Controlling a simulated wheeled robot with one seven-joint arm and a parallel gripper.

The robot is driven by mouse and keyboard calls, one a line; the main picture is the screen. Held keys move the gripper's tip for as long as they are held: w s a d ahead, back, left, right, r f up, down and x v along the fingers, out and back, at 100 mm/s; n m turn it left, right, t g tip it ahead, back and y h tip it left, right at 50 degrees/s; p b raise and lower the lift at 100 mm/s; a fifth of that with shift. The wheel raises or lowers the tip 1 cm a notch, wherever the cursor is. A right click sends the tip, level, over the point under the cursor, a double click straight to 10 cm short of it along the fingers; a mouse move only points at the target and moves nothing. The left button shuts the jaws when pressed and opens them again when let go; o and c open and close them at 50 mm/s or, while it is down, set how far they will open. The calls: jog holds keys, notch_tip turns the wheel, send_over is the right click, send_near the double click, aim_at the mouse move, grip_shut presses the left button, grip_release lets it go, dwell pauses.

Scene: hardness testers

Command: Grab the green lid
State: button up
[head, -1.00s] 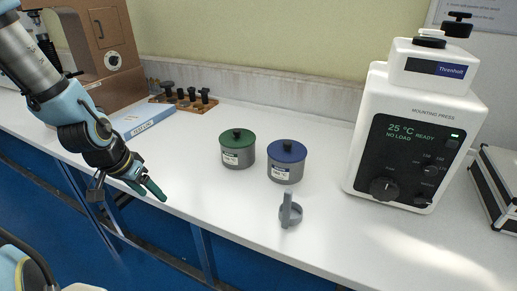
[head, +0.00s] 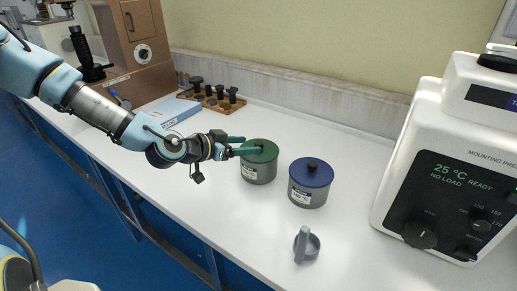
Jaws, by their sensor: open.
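The green lid (head: 259,151) sits on a grey labelled pot (head: 258,173) in the middle of the white bench. It has a small dark knob on top. My gripper (head: 246,146) reaches in from the left at lid height. Its green fingers are open, one at the far side and one at the near side of the knob. I cannot tell whether either finger touches the knob or lid.
A grey pot with a blue lid (head: 311,172) stands close on the right. A small grey cup-like piece (head: 306,246) lies nearer the front edge. The white mounting press (head: 440,165) is at right. A wooden rack (head: 214,97) and blue binder (head: 160,114) lie behind.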

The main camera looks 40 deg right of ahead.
aim_at(256, 144)
jog(key=shift+d+p, duration=0.45)
jog(key=shift+d, duration=0.2)
jog(key=p+x, duration=0.1)
jog(key=x, duration=0.3)
jog(key=shift+f+p, duration=0.2)
jog(key=shift+p, duration=0.15)
grip_shut()
